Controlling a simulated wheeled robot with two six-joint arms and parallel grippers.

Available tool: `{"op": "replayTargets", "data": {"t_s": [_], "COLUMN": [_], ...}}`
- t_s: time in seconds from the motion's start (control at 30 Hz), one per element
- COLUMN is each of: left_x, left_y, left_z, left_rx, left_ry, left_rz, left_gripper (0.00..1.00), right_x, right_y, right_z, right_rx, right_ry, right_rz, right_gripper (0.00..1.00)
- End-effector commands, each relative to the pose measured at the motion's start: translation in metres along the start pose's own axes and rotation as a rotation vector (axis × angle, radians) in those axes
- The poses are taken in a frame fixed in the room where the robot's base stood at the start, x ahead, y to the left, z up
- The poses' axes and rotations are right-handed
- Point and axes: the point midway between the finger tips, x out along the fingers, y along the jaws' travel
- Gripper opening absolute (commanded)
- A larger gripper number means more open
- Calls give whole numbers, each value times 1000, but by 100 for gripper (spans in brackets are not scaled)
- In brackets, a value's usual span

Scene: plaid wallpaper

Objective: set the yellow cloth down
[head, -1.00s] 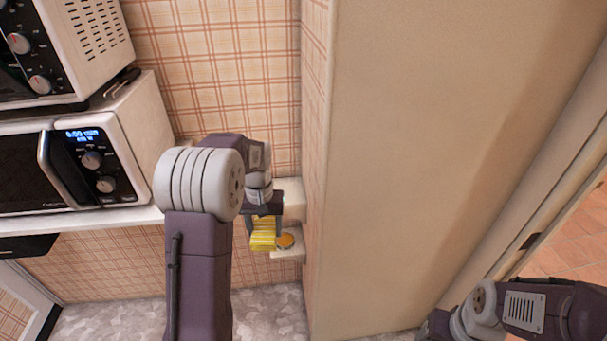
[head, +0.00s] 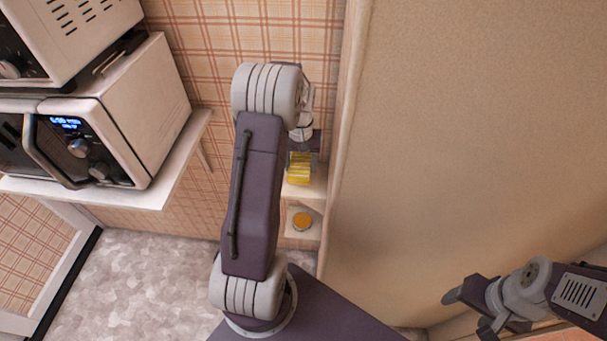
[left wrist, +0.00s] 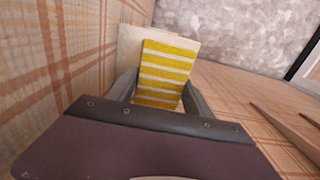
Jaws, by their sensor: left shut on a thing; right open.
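The yellow cloth (head: 299,168), striped yellow and white, is held by my left gripper (head: 301,157) at the small corner shelf (head: 318,187). In the left wrist view the cloth (left wrist: 167,68) sits between the two fingers of the gripper (left wrist: 160,88), which is shut on it. The pale shelf board (left wrist: 130,45) shows behind and beside the cloth. I cannot tell whether the cloth touches the board. My right gripper (head: 468,308) is open and empty at the lower right, well away from the cloth.
A round orange-yellow item (head: 302,221) lies on the lower shelf board (head: 300,235). A tan panel (head: 460,150) rises close to the right of the shelves. A microwave (head: 110,130) stands on a white wall shelf (head: 150,195) at left. Grey floor (head: 140,275) is clear below.

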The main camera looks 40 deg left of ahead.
Motion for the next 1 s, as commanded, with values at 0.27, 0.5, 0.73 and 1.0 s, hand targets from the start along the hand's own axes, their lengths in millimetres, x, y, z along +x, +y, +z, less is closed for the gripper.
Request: {"op": "replayTargets", "data": {"t_s": [0.27,0.5,0.73,1.0], "left_x": [18,50,50,52], "left_y": [0,0,0,0], "left_z": [0,0,0,0], "left_rx": [1,1,1,1], "left_ry": [0,0,1,1], "left_rz": [0,0,0,0], "left_gripper": [21,21,21,81], "right_x": [2,5,5,6], "right_y": [0,0,0,0], "right_z": [0,0,0,0], "right_rx": [0,0,0,0], "right_ry": [0,0,0,0], "right_rz": [0,0,0,0], "right_gripper": [67,67,67,67]}}
